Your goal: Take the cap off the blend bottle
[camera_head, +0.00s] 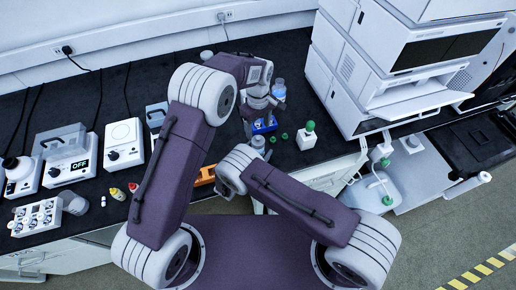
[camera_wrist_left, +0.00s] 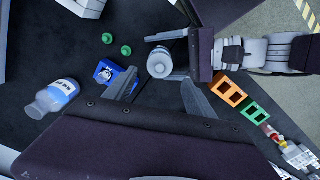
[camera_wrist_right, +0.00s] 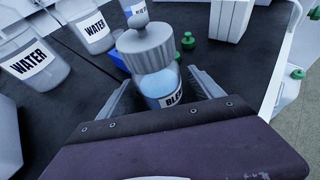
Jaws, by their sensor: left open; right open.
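In the head view my left gripper (camera_head: 259,104) is above the bench, behind the small cap (camera_head: 258,141).
A blue-liquid bottle (camera_wrist_left: 57,96), a blue holder (camera_wrist_left: 106,73) and green stoppers (camera_wrist_left: 126,50) are close by. Labelled water beakers (camera_wrist_right: 34,66) stand at the left of the right wrist view. An orange rack (camera_wrist_left: 229,91) lies near the bench edge. The instrument stack (camera_head: 350,80) stands right.

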